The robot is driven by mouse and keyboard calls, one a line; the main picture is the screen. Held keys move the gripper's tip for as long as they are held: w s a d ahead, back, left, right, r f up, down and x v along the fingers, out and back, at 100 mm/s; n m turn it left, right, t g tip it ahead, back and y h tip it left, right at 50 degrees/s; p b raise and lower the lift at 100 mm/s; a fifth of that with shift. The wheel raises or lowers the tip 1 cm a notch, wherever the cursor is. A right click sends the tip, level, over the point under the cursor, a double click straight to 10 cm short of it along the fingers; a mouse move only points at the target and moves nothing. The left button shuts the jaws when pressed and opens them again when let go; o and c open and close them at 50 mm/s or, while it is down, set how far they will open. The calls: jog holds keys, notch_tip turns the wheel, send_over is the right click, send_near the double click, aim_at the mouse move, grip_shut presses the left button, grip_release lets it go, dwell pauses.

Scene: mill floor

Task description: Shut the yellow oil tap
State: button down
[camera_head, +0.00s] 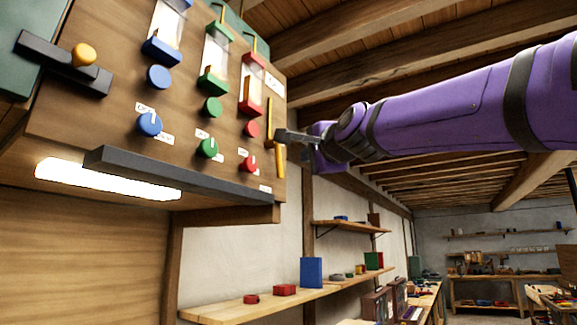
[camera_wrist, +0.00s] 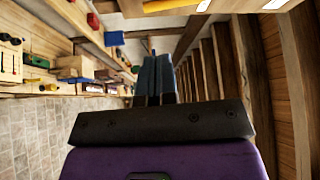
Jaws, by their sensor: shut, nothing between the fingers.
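A wooden panel (camera_head: 70,118) with blue, green and red round knobs fills the upper left of the head view. At its right edge, a slim upright yellow bar (camera_head: 269,112) and a second yellow piece (camera_head: 280,160) below it show; these look like the yellow tap, seen nearly edge-on. My gripper (camera_head: 280,137) is shut and empty, with its tips beside these yellow pieces. I cannot tell whether it touches them.
A dark ledge (camera_head: 175,172) juts out under the knobs, above a lit lamp (camera_head: 105,180). A lever with a yellow-orange knob (camera_head: 84,55) is at the far left. Below, a wall shelf holds a blue box (camera_head: 311,272) and red pieces. Open air lies below my arm.

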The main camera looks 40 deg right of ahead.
aim_at(281, 167)
jog(key=x, duration=1.4)
